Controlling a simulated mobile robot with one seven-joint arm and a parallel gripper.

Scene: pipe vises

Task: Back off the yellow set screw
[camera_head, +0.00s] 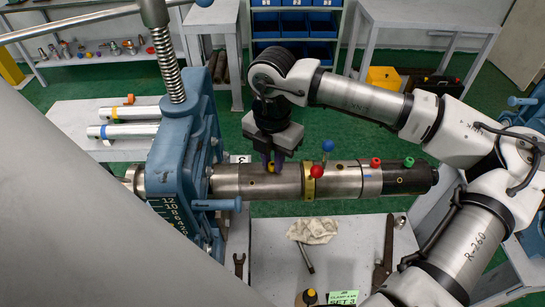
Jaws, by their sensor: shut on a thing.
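The yellow set screw (271,168) shows as a small yellow knob on top of the horizontal steel pipe (256,186), left of the pipe's brass band. My gripper (270,163) comes down from above, with its fingers on both sides of the yellow screw and shut on it. The fingers partly hide the screw, so I cannot tell how far it stands out. The pipe's left end is held in the blue pipe vise (184,165). A red knob (317,171) and a blue knob (327,146) stand near the brass band (309,184).
Red (375,162) and green (408,162) caps sit on the pipe's right part. A bench (262,262) below holds a rag (313,230), wrenches and a label (343,297). Two silver cylinders (130,113) lie at the left. My arm spans the right side.

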